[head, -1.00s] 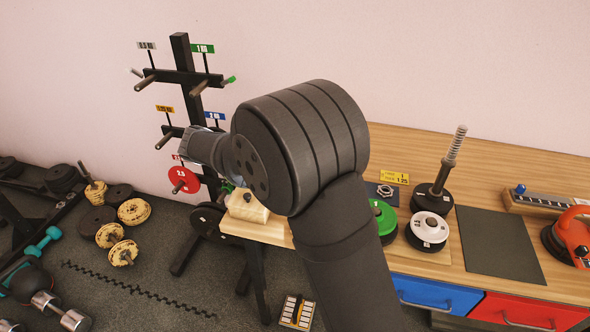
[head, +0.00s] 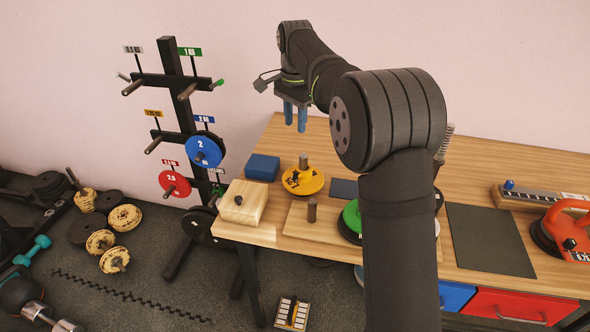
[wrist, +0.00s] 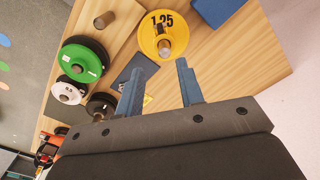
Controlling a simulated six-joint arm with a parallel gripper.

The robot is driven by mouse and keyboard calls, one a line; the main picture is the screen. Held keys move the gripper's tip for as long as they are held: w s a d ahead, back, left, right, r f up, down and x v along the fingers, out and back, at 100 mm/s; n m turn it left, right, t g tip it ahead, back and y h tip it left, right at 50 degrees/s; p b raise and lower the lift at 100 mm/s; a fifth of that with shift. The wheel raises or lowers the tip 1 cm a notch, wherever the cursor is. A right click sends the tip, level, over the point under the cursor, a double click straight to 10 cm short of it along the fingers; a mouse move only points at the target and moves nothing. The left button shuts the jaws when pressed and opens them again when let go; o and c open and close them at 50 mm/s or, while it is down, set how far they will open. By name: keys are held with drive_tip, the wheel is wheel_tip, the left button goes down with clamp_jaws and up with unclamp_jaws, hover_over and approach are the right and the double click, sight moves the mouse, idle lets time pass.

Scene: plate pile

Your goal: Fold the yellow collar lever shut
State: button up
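No yellow collar lever can be made out in either view. A yellow plate (head: 303,182) marked 1.25 lies flat on the table with a short post (head: 304,160) standing up at its middle. The plate (wrist: 150,38) and post (wrist: 164,47) also show in the wrist view. My gripper (head: 294,128) is raised above the back of the table, pointing down, with its two blue fingers apart. In the wrist view my gripper (wrist: 160,70) has nothing between its fingers. The plate is beyond the fingertips, apart from them. My arm hides part of the table's middle.
A wooden block (head: 243,203) and blue block (head: 262,167) stand at the table's left. A short post (head: 311,210) rises from a wooden board. A green plate (wrist: 80,62) is partly behind my arm. A rack (head: 170,90) holds a blue plate (head: 203,151) and red plate (head: 174,184).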

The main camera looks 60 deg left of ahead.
sight(295, 173)
wheel_tip(295, 173, down, 17)
drive_tip(key=shift+f, duration=0.15)
idle(0.4)
clamp_jaws()
